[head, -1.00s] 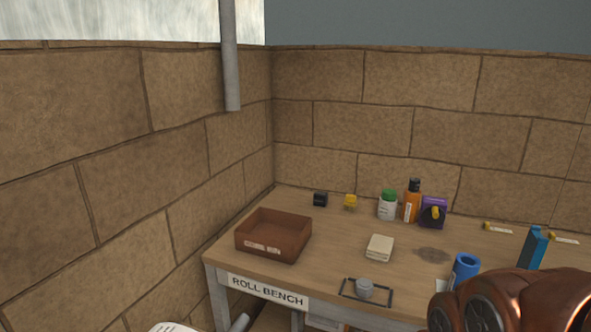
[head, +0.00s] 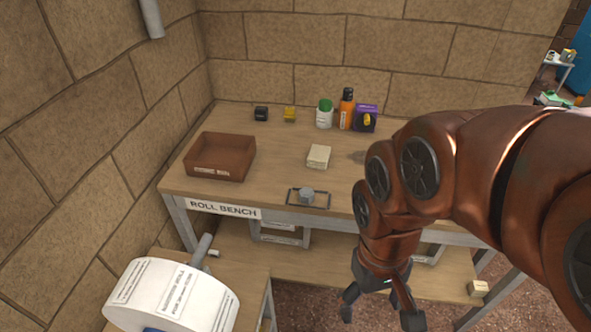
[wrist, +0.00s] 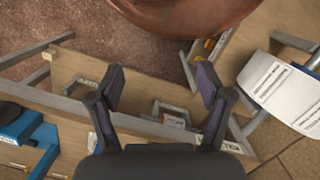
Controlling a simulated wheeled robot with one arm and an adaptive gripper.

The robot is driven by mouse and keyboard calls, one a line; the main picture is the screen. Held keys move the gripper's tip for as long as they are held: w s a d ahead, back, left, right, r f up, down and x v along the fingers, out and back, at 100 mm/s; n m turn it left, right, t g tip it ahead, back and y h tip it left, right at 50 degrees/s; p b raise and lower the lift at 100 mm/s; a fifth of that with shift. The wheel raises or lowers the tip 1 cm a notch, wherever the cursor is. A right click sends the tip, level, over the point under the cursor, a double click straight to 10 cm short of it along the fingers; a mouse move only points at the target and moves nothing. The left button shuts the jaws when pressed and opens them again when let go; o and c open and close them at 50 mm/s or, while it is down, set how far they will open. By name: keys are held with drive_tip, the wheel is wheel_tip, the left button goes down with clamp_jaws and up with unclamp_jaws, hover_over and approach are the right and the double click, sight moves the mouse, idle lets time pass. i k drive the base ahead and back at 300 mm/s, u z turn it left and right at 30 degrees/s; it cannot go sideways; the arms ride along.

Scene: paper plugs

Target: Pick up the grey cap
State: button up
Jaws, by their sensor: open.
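The grey cap (head: 307,194) is a small grey cylinder near the front edge of the roll bench in the head view. It sits within a thin dark rectangular frame (head: 293,205) on the bench top. My gripper (head: 380,312) is open and empty, to the right of the cap and nearer to me, hanging in front of the bench. In the wrist view the two dark fingers (wrist: 160,100) are spread apart with nothing between them. I cannot make out the cap in the wrist view.
On the roll bench (head: 265,160) stand a brown bin (head: 221,158), a cream block (head: 319,156), a green-lidded white jar (head: 324,114), an orange bottle (head: 346,110) and a purple box (head: 366,118). A large white paper roll (head: 165,295) is at the lower left. My arm hides the bench's right side.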

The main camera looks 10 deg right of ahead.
sight(305, 195)
drive_tip(key=k, duration=1.15)
drive_tip(key=u, duration=0.5)
drive_tip(key=i, duration=0.75)
drive_tip(key=u, duration=0.1)
